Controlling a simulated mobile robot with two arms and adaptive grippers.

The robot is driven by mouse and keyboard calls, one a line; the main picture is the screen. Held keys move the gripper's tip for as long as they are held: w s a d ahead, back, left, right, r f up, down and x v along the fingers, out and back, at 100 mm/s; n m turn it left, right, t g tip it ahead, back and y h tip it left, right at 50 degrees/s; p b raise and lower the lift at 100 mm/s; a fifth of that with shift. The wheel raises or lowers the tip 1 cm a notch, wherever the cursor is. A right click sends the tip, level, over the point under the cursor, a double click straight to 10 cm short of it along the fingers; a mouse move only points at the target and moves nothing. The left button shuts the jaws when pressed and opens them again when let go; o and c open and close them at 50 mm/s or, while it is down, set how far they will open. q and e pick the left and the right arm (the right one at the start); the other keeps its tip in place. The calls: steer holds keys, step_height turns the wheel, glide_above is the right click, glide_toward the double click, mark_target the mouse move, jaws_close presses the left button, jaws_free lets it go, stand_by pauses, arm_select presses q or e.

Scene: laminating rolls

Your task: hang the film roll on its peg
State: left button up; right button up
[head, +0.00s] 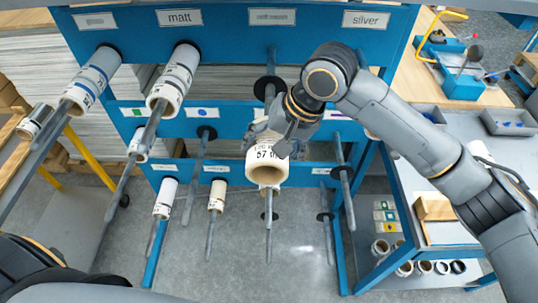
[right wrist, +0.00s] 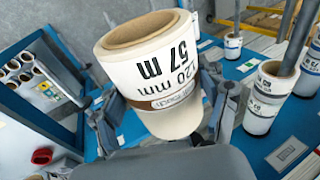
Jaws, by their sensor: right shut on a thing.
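My right gripper (head: 282,133) is shut on a white film roll (head: 264,163) in front of the blue rack. The roll has a brown cardboard core, and its open end faces the camera. In the right wrist view the roll (right wrist: 150,75) sits between the two fingers (right wrist: 165,115), and its label reads 120 mm and 57 m. A grey peg (head: 268,240) with a black disc shows just below the roll in the head view. I cannot tell whether any peg is inside the core. My left gripper is out of view.
The blue rack (head: 230,18) carries labels, including matt and silver. Rolls hang on its left pegs, such as this one (head: 173,80). A bare peg (head: 344,195) stands right of the held roll. A side bench (head: 410,150) with trays and small rolls below is at the right.

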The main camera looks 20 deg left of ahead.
mark_target(271, 100)
steer(key=w+a+p, duration=0.1)
steer(key=w, duration=0.3)
steer(key=w+a+p, duration=0.1)
steer(key=w, duration=0.2)
steer(key=w+a+p, duration=0.1)
steer(key=w, duration=0.3)
steer(key=shift+w+a, duration=0.25)
steer(key=shift+w, duration=0.05)
steer(key=shift+w+a, duration=0.25)
steer(key=shift+w, duration=0.7)
steer(key=o, duration=1.5)
steer(key=shift+c, duration=0.2)
